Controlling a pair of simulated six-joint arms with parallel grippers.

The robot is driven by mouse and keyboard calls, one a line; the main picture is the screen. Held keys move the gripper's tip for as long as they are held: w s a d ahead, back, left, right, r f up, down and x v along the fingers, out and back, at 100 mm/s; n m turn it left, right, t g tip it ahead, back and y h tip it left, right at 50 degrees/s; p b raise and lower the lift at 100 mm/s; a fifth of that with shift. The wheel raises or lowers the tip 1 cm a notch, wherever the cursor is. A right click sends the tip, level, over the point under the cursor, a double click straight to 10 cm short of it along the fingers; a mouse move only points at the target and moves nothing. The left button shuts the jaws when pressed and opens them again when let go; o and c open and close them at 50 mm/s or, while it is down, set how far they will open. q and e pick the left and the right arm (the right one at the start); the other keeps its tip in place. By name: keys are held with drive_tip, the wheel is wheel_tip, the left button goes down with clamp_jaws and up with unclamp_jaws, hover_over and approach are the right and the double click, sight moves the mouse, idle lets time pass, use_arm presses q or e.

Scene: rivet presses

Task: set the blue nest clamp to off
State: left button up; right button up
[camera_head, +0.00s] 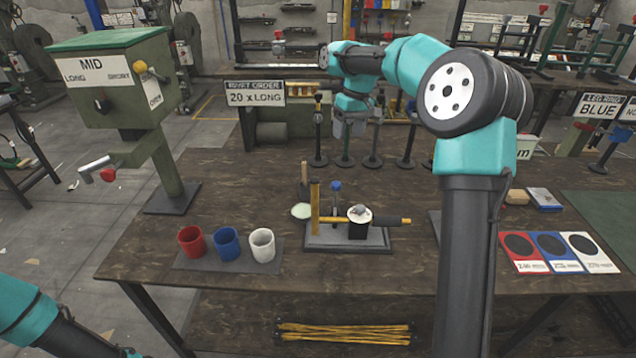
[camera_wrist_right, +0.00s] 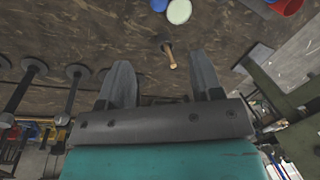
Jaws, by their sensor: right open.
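A small fixture (camera_head: 345,242) stands on the bench, with a yellow upright, a white-topped black cylinder (camera_head: 360,229) and a yellow-ended bar pointing right. A thin post with a blue top (camera_head: 336,187) stands at its back. I cannot tell which part is the blue nest clamp or how it is set. My right gripper (camera_head: 347,132) is open and empty, above the back of the bench, behind the fixture and apart from it. Its two grey fingers (camera_wrist_right: 160,75) show in the right wrist view with nothing between them. My left gripper is out of view; only part of that arm shows.
Red (camera_head: 191,242), blue (camera_head: 227,244) and white (camera_head: 262,245) cups stand at left, below a green press head (camera_head: 105,85). Several dark stands (camera_head: 373,158) line the back. Coloured cards (camera_head: 560,252) lie at right.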

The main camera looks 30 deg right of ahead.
sight(337, 183)
drive_tip(key=shift+s+d+f, duration=0.1)
drive_tip(key=a+f, duration=0.1)
drive_tip(key=f, duration=0.4)
drive_tip(key=a+f, duration=0.1)
drive_tip(key=f, duration=0.5)
drive_tip(key=a+f, duration=0.1)
drive_tip(key=f, duration=0.5)
drive_tip(key=shift+s+a, duration=0.1)
drive_tip(key=shift+a, duration=0.1)
clamp_jaws()
